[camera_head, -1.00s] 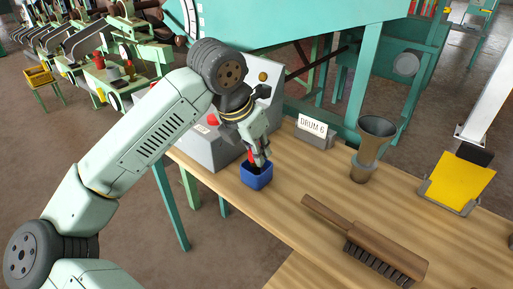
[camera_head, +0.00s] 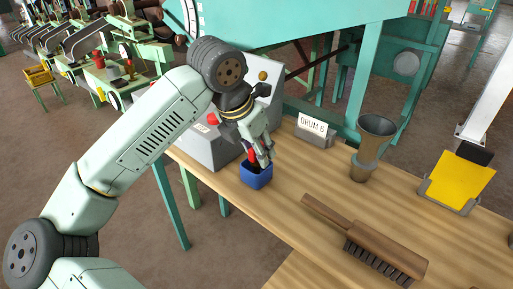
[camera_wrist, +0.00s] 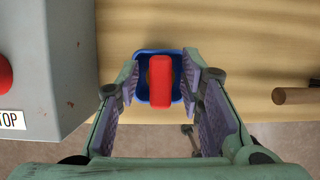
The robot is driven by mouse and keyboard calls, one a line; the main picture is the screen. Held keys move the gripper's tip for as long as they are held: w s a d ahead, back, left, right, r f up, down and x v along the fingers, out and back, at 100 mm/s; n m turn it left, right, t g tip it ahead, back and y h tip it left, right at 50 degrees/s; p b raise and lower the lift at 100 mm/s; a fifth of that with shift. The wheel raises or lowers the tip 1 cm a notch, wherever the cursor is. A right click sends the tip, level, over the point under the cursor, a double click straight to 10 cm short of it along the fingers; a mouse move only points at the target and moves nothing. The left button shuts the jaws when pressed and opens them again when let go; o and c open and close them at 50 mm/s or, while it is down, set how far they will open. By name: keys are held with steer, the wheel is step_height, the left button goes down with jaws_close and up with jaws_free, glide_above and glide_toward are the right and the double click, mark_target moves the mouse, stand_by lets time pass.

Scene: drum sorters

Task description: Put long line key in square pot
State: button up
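The square pot (camera_head: 257,178) is a small blue open-topped box on the wooden bench, beside the grey console. It also shows in the wrist view (camera_wrist: 143,92). The long line key appears as a red bar-like piece (camera_wrist: 161,80) over the pot's opening. Part of it shows red in the head view (camera_head: 252,156); its lower end is hidden, so I cannot tell how deep it sits. My gripper (camera_wrist: 161,84) is above the pot with its fingers on either side of the red piece. Gaps show between the finger pads and the key, so the gripper is open.
The grey console (camera_head: 215,150) with a red stop button (camera_wrist: 4,74) stands close on the left. A "DRUM 6" sign (camera_head: 312,124), a metal funnel cup (camera_head: 374,140), a brush (camera_head: 365,240) and a yellow card holder (camera_head: 458,183) are on the bench. Bench between pot and brush is clear.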

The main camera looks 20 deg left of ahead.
steer(key=b+v, duration=0.1)
steer(key=v, duration=1.1)
steer(key=shift+b, duration=0.4)
